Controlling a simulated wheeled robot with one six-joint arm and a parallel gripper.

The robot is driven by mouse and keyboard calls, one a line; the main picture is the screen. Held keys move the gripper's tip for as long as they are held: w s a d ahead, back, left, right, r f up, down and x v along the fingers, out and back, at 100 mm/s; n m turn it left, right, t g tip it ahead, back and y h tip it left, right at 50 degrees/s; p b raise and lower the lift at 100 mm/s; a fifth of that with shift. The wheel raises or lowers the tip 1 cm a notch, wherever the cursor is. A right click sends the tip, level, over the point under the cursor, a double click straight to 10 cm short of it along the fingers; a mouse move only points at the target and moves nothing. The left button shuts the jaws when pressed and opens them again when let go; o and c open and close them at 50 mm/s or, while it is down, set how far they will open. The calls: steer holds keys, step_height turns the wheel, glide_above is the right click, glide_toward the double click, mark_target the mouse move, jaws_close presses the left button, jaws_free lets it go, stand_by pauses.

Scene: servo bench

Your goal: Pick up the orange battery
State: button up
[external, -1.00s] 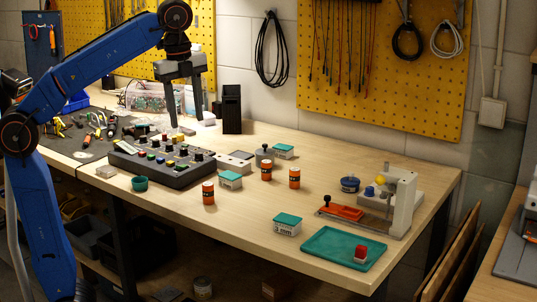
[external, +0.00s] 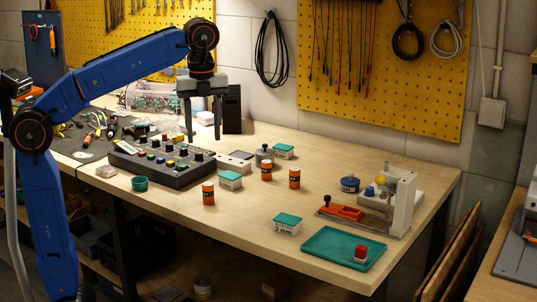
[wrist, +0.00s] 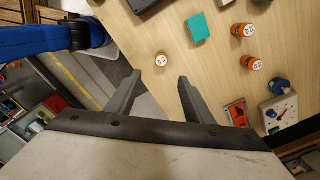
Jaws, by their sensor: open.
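One (external: 208,194) is nearest the front edge, and the others (external: 266,171) (external: 294,178) stand further right. My gripper (external: 204,140) is open and empty, pointing down above the back of the black control box (external: 165,176). In the wrist view my fingers (wrist: 160,76) are apart with nothing between them.
Teal-lidded boxes (external: 230,180) (external: 287,224) stand near the batteries; one shows in the wrist view (wrist: 198,27). A small green cup (external: 140,183) is left. A teal tray (external: 318,247) and a white fixture (external: 403,205) are right.

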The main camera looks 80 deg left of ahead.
mark_target(208, 184)
step_height(208, 184, down, 12)
steer(key=shift+w+f, duration=0.2)
steer(key=shift+f, duration=2.7)
jaws_close()
